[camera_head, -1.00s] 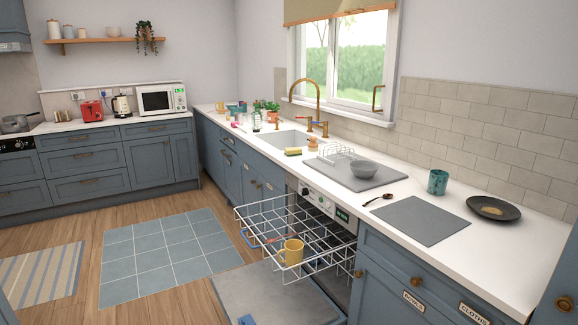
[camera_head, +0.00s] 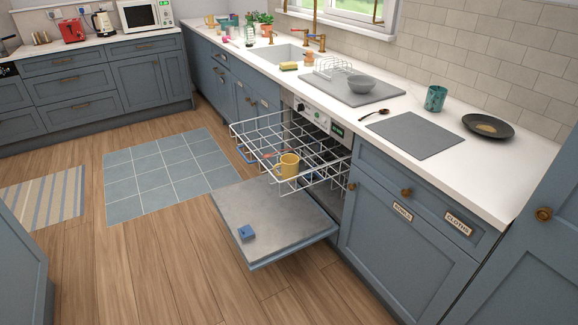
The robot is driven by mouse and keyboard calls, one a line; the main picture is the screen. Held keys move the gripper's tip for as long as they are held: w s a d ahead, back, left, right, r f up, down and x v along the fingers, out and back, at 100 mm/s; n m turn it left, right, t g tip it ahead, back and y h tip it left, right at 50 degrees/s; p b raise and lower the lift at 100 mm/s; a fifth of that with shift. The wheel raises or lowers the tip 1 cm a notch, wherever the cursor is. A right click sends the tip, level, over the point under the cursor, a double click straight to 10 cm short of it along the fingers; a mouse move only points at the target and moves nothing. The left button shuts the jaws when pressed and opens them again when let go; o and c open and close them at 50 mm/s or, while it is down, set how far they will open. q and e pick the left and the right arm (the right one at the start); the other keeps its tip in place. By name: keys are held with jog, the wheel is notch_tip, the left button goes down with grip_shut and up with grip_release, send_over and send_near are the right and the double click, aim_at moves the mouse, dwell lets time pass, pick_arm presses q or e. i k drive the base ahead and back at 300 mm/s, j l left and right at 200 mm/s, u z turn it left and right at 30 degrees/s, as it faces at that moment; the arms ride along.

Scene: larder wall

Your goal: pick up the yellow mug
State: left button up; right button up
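The yellow mug (camera_head: 288,165) stands in the pulled-out white wire rack (camera_head: 252,130) of the open dishwasher. Its handle points to the left. A red-and-blue utensil (camera_head: 268,155) lies in the rack to the left of the mug. Neither of my grippers shows in the head view.
The dishwasher door (camera_head: 285,225) is folded down below the rack, with a small blue block (camera_head: 246,232) on it. Wooden floor left of the door is clear.

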aim_at(286, 169)
jog(key=i+j+z, duration=0.3)
jog(key=i+j, duration=0.45)
jog(key=j, duration=0.1)
